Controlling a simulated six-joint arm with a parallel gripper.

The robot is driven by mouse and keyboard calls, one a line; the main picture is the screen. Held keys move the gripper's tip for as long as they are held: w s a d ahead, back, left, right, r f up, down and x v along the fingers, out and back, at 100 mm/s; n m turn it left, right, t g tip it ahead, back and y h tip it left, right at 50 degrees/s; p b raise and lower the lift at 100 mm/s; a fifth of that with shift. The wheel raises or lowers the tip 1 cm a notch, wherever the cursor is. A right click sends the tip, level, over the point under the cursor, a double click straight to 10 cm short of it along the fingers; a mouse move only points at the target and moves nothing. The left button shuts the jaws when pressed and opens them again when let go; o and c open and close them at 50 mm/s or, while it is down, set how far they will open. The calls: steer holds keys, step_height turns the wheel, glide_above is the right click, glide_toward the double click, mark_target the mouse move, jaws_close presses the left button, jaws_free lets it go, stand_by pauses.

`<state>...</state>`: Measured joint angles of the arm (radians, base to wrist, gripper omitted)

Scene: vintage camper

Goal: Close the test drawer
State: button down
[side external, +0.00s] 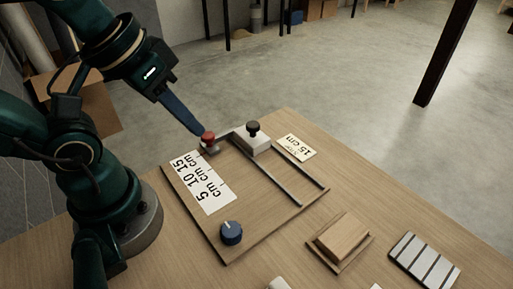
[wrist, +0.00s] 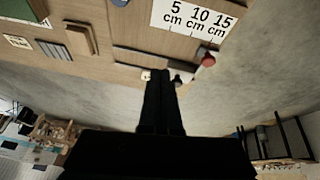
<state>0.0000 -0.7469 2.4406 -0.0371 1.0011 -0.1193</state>
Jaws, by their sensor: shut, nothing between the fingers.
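I cannot tell which part is the test drawer. A white block with a black knob (side external: 252,137) sits at the far end of two dark rails (side external: 265,168) on a wooden board (side external: 212,235). A red knob (side external: 208,137) stands beside the printed 5, 10, 15 cm scale (side external: 203,185); it also shows in the wrist view (wrist: 208,59). My gripper (side external: 201,131) is shut and empty, pointing down near the red knob; contact cannot be told. In the wrist view its fingers (wrist: 160,75) end near the black knob (wrist: 177,80) and partly cover that area.
A blue knob (side external: 231,232) is at the board's near end. A wooden block (side external: 341,235) and a slatted grey plate (side external: 425,261) lie to the right. Beyond the table is open floor.

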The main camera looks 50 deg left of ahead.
step_height(320, 180, up, 4)
steer(key=w+n+g+h, duration=0.1)
steer(key=w+n+g, duration=0.1)
steer(key=w+n, duration=0.15)
step_height(320, 180, up, 2)
steer(key=n+g+h, duration=0.2)
steer(key=n+h, duration=0.2)
steer(key=n, duration=0.5)
glide_above(252, 133)
steer(key=s, duration=0.3)
steer(key=a+f+n+h, duration=0.3)
steer(key=a+f+n, duration=0.55)
steer(key=a, duration=0.75)
steer(key=d+f, duration=0.2)
steer(key=f, duration=0.1)
steer(key=w+d+f+m, duration=0.1)
steer(key=d+f, duration=0.1)
steer(key=w+d+f+m, duration=0.1)
steer(key=d+f, duration=0.1)
steer(key=f, duration=0.1)
steer(key=shift+w+d+f+t, duration=0.1)
steer(key=shift+d+f+t, duration=0.2)
steer(key=shift+d+f, duration=0.1)
steer(key=shift+w+d+r, duration=0.1)
steer(key=shift+w+d, duration=0.05)
steer(key=shift+d, duration=0.4)
steer(key=shift+w+d+r, duration=0.1)
steer(key=shift+d, duration=0.4)
steer(key=shift+w+d, duration=0.2)
steer(key=shift+d, duration=0.6)
